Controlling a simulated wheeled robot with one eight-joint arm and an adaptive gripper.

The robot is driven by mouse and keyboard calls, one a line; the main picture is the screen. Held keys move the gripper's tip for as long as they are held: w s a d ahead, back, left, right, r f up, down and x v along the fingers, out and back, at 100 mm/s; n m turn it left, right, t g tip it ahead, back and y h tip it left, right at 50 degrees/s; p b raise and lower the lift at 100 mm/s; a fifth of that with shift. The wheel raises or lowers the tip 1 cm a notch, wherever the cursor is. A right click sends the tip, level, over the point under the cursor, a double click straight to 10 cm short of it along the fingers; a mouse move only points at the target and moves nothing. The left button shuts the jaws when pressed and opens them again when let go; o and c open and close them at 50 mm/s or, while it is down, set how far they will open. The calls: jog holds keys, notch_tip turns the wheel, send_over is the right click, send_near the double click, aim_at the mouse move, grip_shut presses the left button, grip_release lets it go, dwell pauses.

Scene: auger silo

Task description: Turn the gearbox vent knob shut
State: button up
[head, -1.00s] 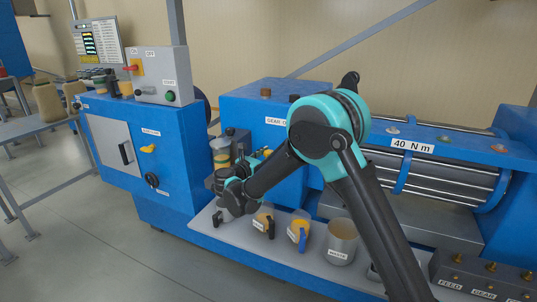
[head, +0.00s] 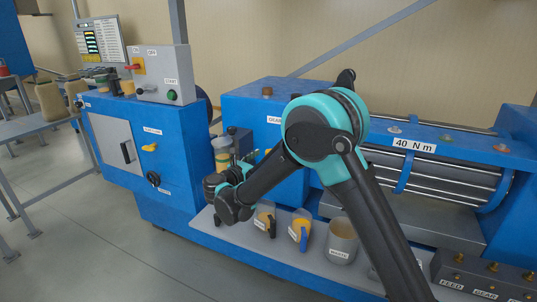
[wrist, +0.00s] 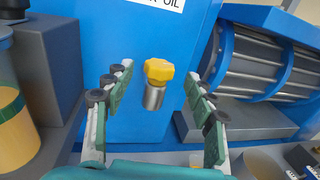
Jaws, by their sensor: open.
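A yellow lobed knob (wrist: 158,70) on a short metal stem (wrist: 154,97) stands out from the blue gearbox face (wrist: 120,45) in the wrist view. A label ending in "OIL" (wrist: 160,3) is above it; no vent label is readable. My gripper (wrist: 158,79) is open, with one finger to the left of the knob and one to the right. The knob appears centred between the fingers, beyond or level with their tips; I see no contact. In the head view my arm's wrist covers most of this area in front of the gearbox (head: 240,108).
A grey block and a jar of amber liquid (wrist: 18,120) stand left of the gripper. Ribbed cylinders (wrist: 260,65) lie to the right.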

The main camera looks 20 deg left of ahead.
jog(key=v, duration=0.7)
dwell(0.3)
